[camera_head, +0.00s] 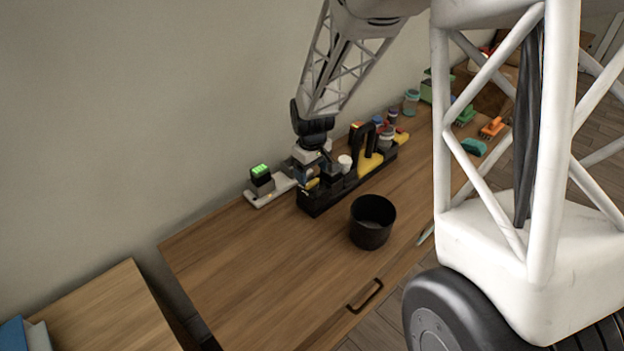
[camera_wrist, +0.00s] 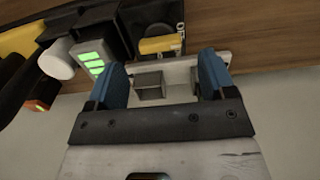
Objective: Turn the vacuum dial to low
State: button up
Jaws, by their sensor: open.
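My gripper (camera_wrist: 163,80) is open, with its two blue fingers apart. In the wrist view a small grey block (camera_wrist: 150,86) on a pale base shows between the fingers, and I cannot see contact. In the head view my gripper (camera_head: 308,170) is low over the left end of a black holder (camera_head: 318,203). A yellow and black handled tool (camera_head: 368,158), possibly the vacuum, stands in that holder.
A pale base (camera_head: 262,196) carries a black block with a green display (camera_head: 261,170). A green display (camera_wrist: 92,62) also shows beside the left finger. A black bin (camera_head: 372,222) stands in front of the holder. The wooden tabletop's (camera_head: 250,260) front left is clear; a wall (camera_head: 130,110) runs behind.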

aim_at(312, 181)
jog(key=shift+f, duration=1.9)
jog(key=c, duration=0.9)
jog(key=shift+c, duration=0.2)
jog(key=shift+m, duration=0.5)
jog(key=m, duration=0.3)
jog(key=shift+m, duration=2.4)
